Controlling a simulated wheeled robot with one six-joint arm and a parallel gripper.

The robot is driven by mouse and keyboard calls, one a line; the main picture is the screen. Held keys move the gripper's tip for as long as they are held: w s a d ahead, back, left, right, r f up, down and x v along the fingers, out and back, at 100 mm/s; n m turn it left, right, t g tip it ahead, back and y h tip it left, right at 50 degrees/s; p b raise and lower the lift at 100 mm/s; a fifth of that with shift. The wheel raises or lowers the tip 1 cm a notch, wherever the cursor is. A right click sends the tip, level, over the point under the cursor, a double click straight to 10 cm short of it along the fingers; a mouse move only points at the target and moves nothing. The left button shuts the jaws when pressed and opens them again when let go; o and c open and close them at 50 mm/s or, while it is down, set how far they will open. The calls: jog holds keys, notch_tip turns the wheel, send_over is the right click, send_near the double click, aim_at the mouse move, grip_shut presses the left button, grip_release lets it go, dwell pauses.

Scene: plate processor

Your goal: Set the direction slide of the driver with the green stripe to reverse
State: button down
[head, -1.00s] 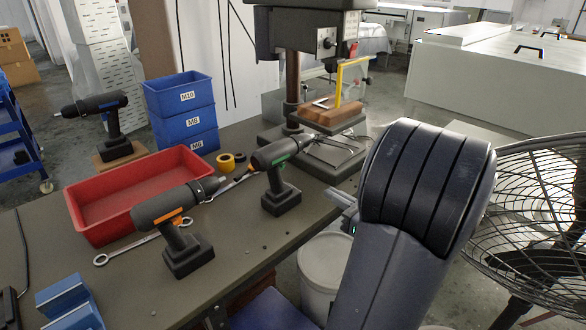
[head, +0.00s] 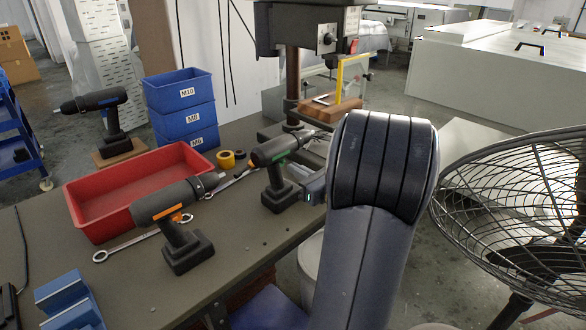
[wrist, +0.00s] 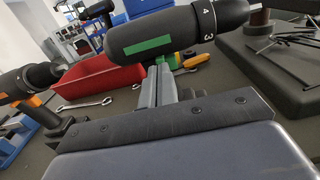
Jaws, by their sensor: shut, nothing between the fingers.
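The driver with the green stripe (head: 277,153) stands upright on its battery base on the bench. In the wrist view its dark body and green stripe (wrist: 149,46) fill the top centre, with its numbered collar at the right. My gripper (wrist: 161,75) is shut and empty, its fingertips just below the driver's body near the stripe. I cannot tell whether they touch it. The fingers cover the area under the body, and I cannot make out the direction slide or its position. In the head view my arm reaches in from the driver's right.
An orange-striped driver (head: 174,205) stands nearer left, and a blue-striped one (head: 103,108) stands behind. The drill press (head: 293,85) stands behind right; a fan (head: 515,215) is at right.

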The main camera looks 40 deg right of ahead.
jog(key=shift+w, duration=0.95)
jog(key=shift+a, duration=0.1)
